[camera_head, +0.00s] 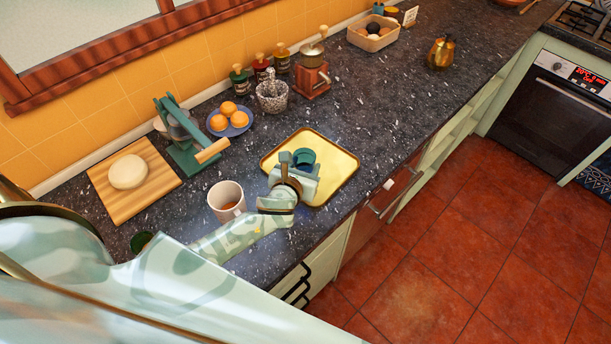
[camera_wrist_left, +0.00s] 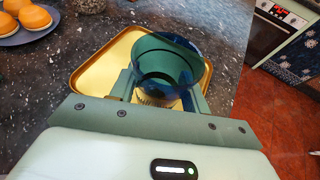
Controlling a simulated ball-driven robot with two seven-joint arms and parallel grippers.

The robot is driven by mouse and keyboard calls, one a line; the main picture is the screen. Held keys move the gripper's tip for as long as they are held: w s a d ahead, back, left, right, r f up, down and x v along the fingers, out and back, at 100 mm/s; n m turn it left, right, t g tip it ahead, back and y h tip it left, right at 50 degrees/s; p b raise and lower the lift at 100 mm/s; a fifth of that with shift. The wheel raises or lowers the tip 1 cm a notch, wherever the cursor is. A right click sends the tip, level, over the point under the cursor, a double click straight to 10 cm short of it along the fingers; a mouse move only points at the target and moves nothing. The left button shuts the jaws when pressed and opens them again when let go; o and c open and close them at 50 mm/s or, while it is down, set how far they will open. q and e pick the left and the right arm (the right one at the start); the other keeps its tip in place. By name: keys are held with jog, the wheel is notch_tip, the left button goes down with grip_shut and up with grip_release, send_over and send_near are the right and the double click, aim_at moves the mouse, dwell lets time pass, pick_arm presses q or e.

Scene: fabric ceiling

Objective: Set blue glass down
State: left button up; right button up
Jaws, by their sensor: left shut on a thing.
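The blue glass (camera_head: 303,157) is a short, round, dark blue-green tumbler, with its open mouth facing up in the head view. My left gripper (camera_head: 299,166) is shut on it, over the yellow tray (camera_head: 337,171). In the left wrist view the glass (camera_wrist_left: 170,62) is between the two fingers of the gripper (camera_wrist_left: 160,92), with the tray (camera_wrist_left: 93,72) behind and below it. The glass's base is hidden, so I cannot tell whether it touches the tray. My right gripper is not in view.
A mug of brown drink (camera_head: 227,200) stands left of the tray, close to my left arm. A blue plate of oranges (camera_head: 230,121), a green press (camera_head: 186,143) and a wooden board with dough (camera_head: 150,198) are behind. The counter right of the tray is clear.

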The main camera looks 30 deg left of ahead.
pick_arm(q)
jog(key=shift+w+a+f+b, duration=0.25)
jog(key=shift+w+f+b, duration=0.1)
jog(key=shift+w+f, duration=0.5)
notch_tip(320, 180, down, 4)
jog(key=shift+r+b, duration=0.15)
jog(key=shift+b, duration=0.8)
jog(key=shift+r, duration=0.15)
jog(key=o, duration=1.1)
jog(key=shift+c, duration=0.2)
jog(key=shift+r, duration=0.1)
jog(key=p+v, duration=0.2)
jog(key=v, duration=1)
jog(key=shift+p, duration=0.35)
